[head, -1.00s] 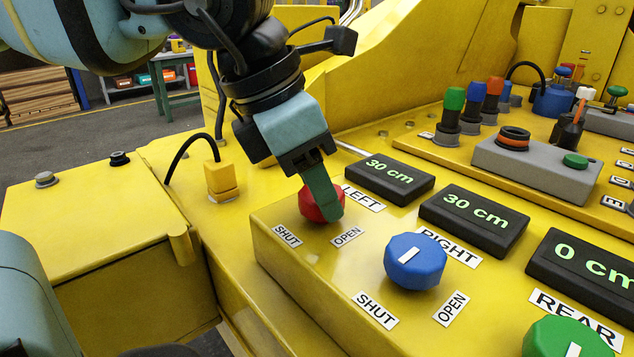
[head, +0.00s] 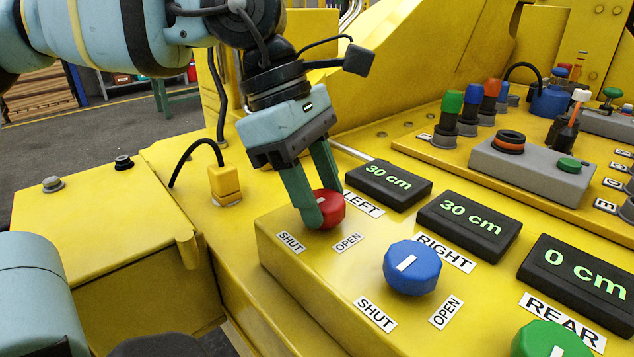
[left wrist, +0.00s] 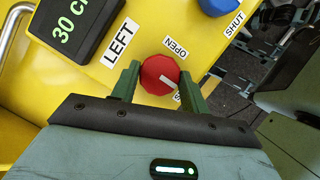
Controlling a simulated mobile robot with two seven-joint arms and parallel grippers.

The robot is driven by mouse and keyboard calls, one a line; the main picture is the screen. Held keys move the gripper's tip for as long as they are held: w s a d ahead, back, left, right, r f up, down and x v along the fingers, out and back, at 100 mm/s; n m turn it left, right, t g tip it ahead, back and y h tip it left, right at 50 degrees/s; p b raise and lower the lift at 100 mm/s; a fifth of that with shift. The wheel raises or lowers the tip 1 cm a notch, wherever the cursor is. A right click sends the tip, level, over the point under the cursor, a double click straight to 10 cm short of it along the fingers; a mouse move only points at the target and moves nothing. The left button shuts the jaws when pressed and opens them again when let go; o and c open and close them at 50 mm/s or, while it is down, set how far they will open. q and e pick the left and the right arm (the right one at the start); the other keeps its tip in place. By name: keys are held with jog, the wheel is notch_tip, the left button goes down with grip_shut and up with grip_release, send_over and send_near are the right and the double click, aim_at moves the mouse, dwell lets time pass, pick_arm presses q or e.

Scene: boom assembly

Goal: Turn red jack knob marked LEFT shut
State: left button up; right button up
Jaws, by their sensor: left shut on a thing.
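The red knob (head: 329,210) sits on the yellow control box beside the LEFT label (head: 363,204). My left gripper (head: 318,192) is shut on it, one green finger on each side. In the left wrist view the red knob (left wrist: 157,72) is between the fingertips (left wrist: 160,80), and its white mark points down and right toward the SHUT label, mostly hidden by the right finger. The OPEN label (left wrist: 175,47) is clear of the fingers. In the head view SHUT (head: 291,242) and OPEN (head: 348,243) lie in front of the knob. My right gripper is out of view.
The display (head: 388,183) behind the knob reads 30 cm. A blue knob (head: 412,268) marked RIGHT and a green knob (head: 550,340) marked REAR stand to the right. A yellow cable plug (head: 224,182) stands to the left. A grey control block (head: 530,165) is farther back.

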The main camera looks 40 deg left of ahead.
pick_arm(q)
jog(key=shift+m, duration=0.3)
jog(key=o, duration=1)
jog(key=shift+p+v, duration=0.65)
jog(key=shift+v, duration=3.25)
jog(key=shift+w, duration=0.15)
